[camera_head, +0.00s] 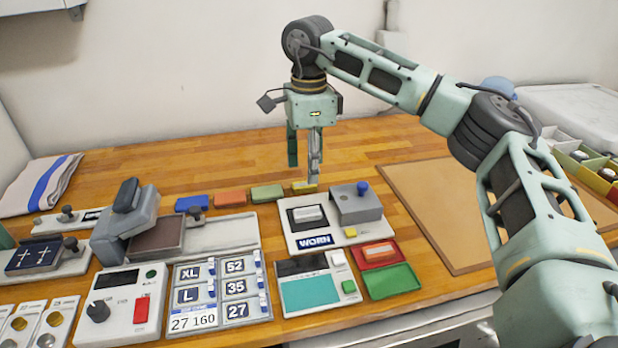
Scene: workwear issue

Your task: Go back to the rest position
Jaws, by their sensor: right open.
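My right arm comes in from the right edge, and my right gripper (304,172) hangs down over the back middle of the wooden table (220,155). Its two fingers are apart, and I see nothing between them. A small yellow block (304,187) lies close under the fingertips; I cannot tell whether a fingertip touches it. My left gripper is not in this view.
Blue (192,203), orange (230,198) and green (267,193) blocks line up left of the yellow one. In front stand a WORN device (295,236), a knob panel (118,308) and a stamp press (125,222). A tan mat (432,205) lies right.

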